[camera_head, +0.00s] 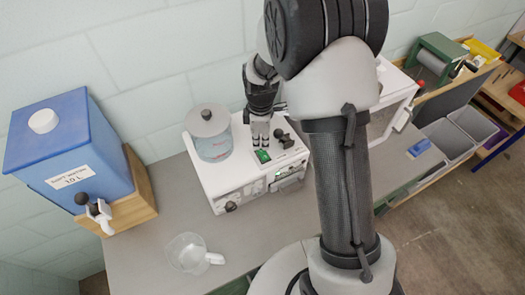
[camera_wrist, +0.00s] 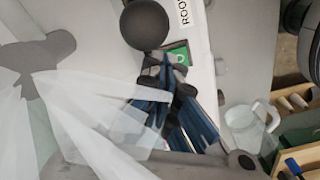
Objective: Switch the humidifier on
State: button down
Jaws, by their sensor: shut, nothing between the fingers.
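The humidifier (camera_head: 225,185) is a white box on the grey bench, with a clear lidded water tank (camera_head: 212,140) on its top. A green switch (camera_head: 263,156) sits on its top face; the same green switch (camera_wrist: 181,52) shows partly in the wrist view, behind my fingers. A black ball-ended lever (camera_head: 284,140) stands right of the switch, and its ball (camera_wrist: 145,25) is large in the wrist view. My gripper (camera_head: 261,142) is shut and empty, pointing down just above the switch. I cannot tell whether the fingertips (camera_wrist: 165,85) touch it.
A blue water container (camera_head: 65,145) with a tap stands on a wooden stand at left. A clear jug (camera_head: 190,253) stands on the bench in front; it also shows in the wrist view (camera_wrist: 250,125). Grey bins (camera_head: 455,140) are at right.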

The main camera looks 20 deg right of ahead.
aim_at(261, 151)
jog(key=shift+r+p, duration=1.45)
jog(key=shift+r, duration=0.95)
jog(key=s+r+m+t+b, duration=0.2)
jog(key=s+r+m+b, duration=0.45)
jog(key=s+r, duration=0.4)
jog(key=s+m+t+b, duration=0.2)
jog(key=s+m+b, duration=0.3)
jog(key=s, duration=0.9)
jog(key=m, duration=0.2)
jog(key=shift+s+m+t, duration=0.25)
jog(key=shift+m+t, duration=0.05)
jog(key=shift+m, duration=0.05)
jog(key=shift+r, duration=0.1)
